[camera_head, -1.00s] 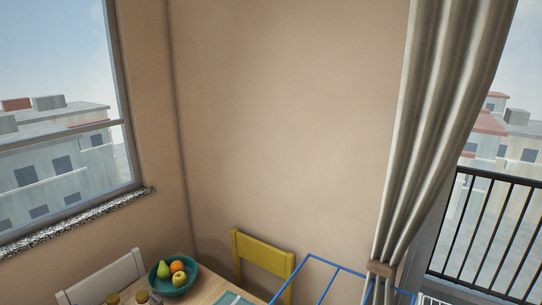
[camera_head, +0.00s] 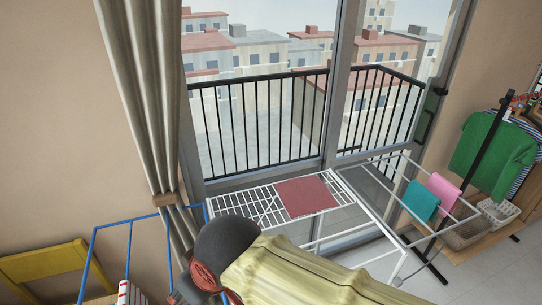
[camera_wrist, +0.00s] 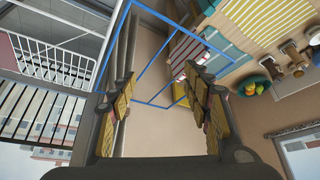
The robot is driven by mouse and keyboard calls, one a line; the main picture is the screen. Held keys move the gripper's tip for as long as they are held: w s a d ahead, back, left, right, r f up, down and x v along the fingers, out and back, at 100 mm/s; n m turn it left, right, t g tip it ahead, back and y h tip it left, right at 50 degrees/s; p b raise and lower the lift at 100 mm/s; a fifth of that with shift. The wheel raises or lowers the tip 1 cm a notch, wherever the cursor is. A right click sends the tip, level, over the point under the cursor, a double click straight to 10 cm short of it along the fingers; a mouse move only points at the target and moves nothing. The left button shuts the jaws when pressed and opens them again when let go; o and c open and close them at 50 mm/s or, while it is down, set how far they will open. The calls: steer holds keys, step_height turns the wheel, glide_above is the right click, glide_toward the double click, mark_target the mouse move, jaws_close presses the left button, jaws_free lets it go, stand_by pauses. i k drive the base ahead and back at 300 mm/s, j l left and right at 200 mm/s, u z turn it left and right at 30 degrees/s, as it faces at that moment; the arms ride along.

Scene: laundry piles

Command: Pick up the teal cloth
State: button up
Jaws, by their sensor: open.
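The teal cloth (camera_head: 421,200) hangs over a rail of the white drying rack (camera_head: 345,190), right of centre in the head view, just left of a pink cloth (camera_head: 444,193). My gripper (camera_wrist: 163,75) shows in the wrist view with its two fingers wide apart and nothing between them. It faces a blue frame and a table, and the teal cloth on the white rack is not visible there. In the head view my arm fills the bottom centre, left of the teal cloth and apart from it. The fingers are not clear there.
A red cloth (camera_head: 306,197) lies on the white rack. A blue frame (camera_head: 128,222) and a yellow chair (camera_head: 40,268) stand at left. Green clothing (camera_head: 490,143) hangs at right. The wrist view shows a table with striped cloths (camera_wrist: 255,25) and a fruit bowl (camera_wrist: 251,86).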

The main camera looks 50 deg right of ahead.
mark_target(421, 201)
steer(key=z, duration=3.1)
steer(key=i+l+u, duration=0.1)
steer(key=l, duration=0.5)
steer(key=i+l, duration=0.1)
steer(key=l, duration=0.45)
steer(key=i+l+u, duration=0.25)
steer(key=i+l, duration=0.2)
steer(key=l, duration=0.2)
steer(key=i+l+u, duration=0.15)
steer(key=l, duration=0.15)
steer(key=i+l+u, duration=0.15)
steer(key=l, duration=0.25)
steer(key=i+u, duration=0.2)
steer(key=i, duration=0.6)
